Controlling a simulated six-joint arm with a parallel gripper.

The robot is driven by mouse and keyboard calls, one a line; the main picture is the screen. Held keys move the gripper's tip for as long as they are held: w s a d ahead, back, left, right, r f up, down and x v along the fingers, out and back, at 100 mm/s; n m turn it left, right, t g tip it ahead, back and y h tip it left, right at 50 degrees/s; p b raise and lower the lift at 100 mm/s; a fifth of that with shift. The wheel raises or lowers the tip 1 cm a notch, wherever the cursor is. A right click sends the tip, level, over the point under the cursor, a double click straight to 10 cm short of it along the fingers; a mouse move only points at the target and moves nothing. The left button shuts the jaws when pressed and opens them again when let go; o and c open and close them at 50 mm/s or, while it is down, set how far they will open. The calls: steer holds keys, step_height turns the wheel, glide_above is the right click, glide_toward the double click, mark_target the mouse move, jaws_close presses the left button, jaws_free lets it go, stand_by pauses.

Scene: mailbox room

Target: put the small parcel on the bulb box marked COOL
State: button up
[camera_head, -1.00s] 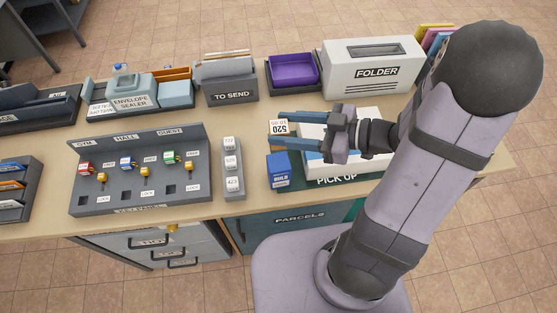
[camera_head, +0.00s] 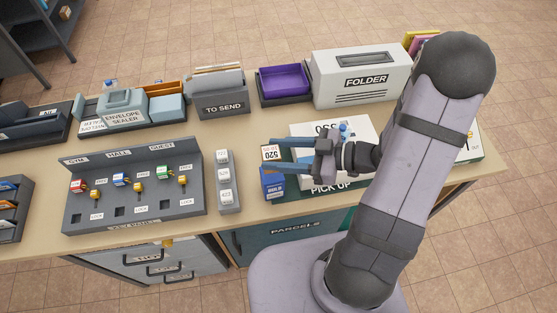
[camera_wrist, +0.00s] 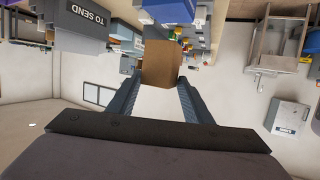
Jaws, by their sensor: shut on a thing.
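My gripper (camera_head: 274,153) is shut on a small brown parcel with a white label reading 520 (camera_head: 270,153). The parcel also shows between my fingers in the wrist view (camera_wrist: 161,62). In the head view it appears just behind and above a blue bulb box (camera_head: 273,184) at the left end of the pick-up mat. I cannot tell whether parcel and box touch. The box's BULB lettering is small, and I cannot read COOL on it. A blue thing (camera_wrist: 166,12) at the top of the wrist view may be this box.
A grey strip with white numbered blocks (camera_head: 226,182) and the key panel (camera_head: 135,192) lie left. The folder machine (camera_head: 367,75) and purple tray (camera_head: 283,78) stand behind.

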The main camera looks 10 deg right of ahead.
steer(key=shift+f, duration=1.85)
steer(key=shift+f, duration=0.1)
steer(key=o, duration=1.1)
steer(key=shift+d, duration=0.15)
steer(key=b+v, duration=0.3)
steer(key=v, duration=0.8)
steer(key=shift+s+d+r, duration=0.2)
steer(key=shift+d+r, duration=0.1)
